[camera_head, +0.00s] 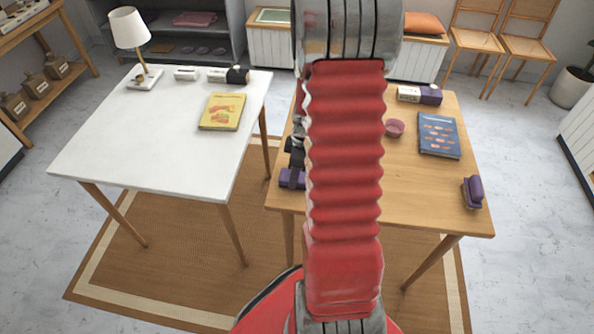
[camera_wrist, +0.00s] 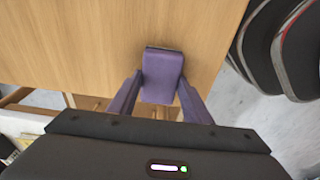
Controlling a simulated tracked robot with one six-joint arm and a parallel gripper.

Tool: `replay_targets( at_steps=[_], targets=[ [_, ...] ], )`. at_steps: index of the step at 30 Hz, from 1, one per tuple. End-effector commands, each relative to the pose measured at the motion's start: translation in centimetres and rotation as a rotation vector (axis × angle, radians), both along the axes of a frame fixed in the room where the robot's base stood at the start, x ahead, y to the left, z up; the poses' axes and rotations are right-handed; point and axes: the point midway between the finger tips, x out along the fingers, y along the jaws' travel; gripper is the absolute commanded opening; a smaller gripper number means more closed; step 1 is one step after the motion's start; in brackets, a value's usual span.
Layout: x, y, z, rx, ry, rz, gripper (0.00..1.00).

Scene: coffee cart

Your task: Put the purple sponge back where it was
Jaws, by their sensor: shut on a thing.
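The purple sponge (camera_wrist: 163,68) is a small purple block in the wrist view, between the two purple fingers of my gripper (camera_wrist: 161,82). My gripper is shut on it, over the wooden table (camera_wrist: 80,35) near an edge. I cannot tell whether the sponge touches the tabletop. In the head view my gripper (camera_head: 292,178) shows at the left front part of the wooden table (camera_head: 415,190), partly hidden behind my red arm. The sponge cannot be told from the purple fingers there.
Another purple object (camera_head: 473,192) lies at the wooden table's right front corner. A blue book (camera_head: 438,135), a small purple bowl (camera_head: 394,128) and a white-and-purple box (camera_head: 419,94) are also there. The white table (camera_head: 150,150) holds a lamp (camera_head: 130,35) and a yellow book (camera_head: 222,111).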

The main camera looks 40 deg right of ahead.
Motion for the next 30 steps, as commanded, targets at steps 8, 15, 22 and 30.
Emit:
replay_targets(
  at_steps=[8, 15, 22, 30],
  targets=[
    [0.0, 0.0, -0.1, 0.001, 0.001, 0.000, 0.61],
    [0.0, 0.0, -0.1, 0.001, 0.001, 0.001, 0.63],
    [0.0, 0.0, 0.8, 0.000, 0.000, 0.001, 0.63],
    [-0.4, -0.4, 4.1, -0.001, -0.002, 0.002, 0.63]
  ],
)
